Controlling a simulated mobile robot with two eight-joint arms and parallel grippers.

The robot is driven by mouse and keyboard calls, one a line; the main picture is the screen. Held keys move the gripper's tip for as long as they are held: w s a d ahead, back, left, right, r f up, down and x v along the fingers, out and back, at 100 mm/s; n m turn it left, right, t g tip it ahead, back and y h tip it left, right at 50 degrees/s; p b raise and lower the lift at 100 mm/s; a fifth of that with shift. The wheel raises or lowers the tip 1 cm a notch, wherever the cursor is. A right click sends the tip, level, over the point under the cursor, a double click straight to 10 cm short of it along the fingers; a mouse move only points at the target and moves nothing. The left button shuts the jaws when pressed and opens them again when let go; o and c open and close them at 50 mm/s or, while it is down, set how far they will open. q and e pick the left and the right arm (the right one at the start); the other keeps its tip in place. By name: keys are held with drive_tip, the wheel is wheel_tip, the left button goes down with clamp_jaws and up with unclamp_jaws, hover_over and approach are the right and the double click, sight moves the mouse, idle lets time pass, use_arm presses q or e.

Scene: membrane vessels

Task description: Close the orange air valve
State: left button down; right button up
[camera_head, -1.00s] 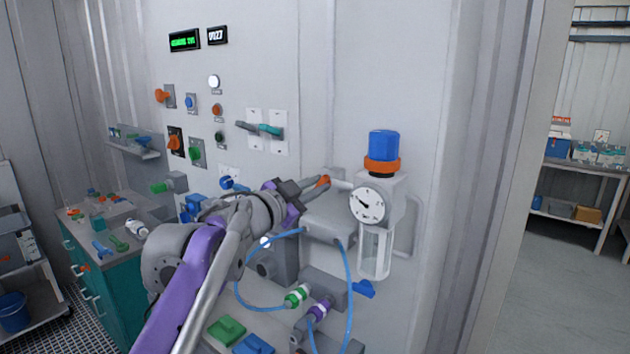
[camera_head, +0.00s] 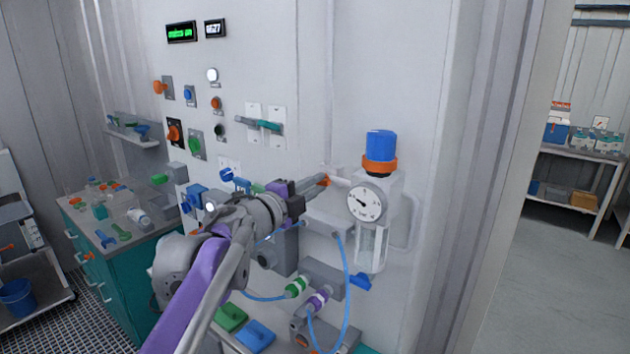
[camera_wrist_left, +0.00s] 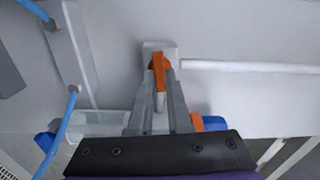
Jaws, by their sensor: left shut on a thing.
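The orange air valve handle (camera_wrist_left: 159,72) sits on a small pale block on the wall in the left wrist view. In the head view the orange valve handle (camera_head: 325,181) shows only as a small bit at the fingertips, beside the white pipe leading to the gauge. My left gripper (camera_wrist_left: 159,85) is shut on the orange handle, one grey finger on each side. The left gripper (camera_head: 318,184) also reaches in from the left in the head view and hides most of the valve. My right gripper is not in view.
A regulator with a round gauge (camera_head: 363,204) and a blue knob (camera_head: 380,145) stands just right of the gripper. A blue hose (camera_head: 346,290) loops below. Switches and knobs fill the wall to the left. A teal cabinet (camera_head: 115,285) stands at the lower left.

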use_arm(q)
drive_tip(key=shift+m, duration=0.5)
drive_tip(key=c, duration=0.9)
unclamp_jaws()
drive_tip(key=shift+o, duration=0.2)
drive_tip(key=b+v, duration=0.1)
drive_tip(key=v, duration=1)
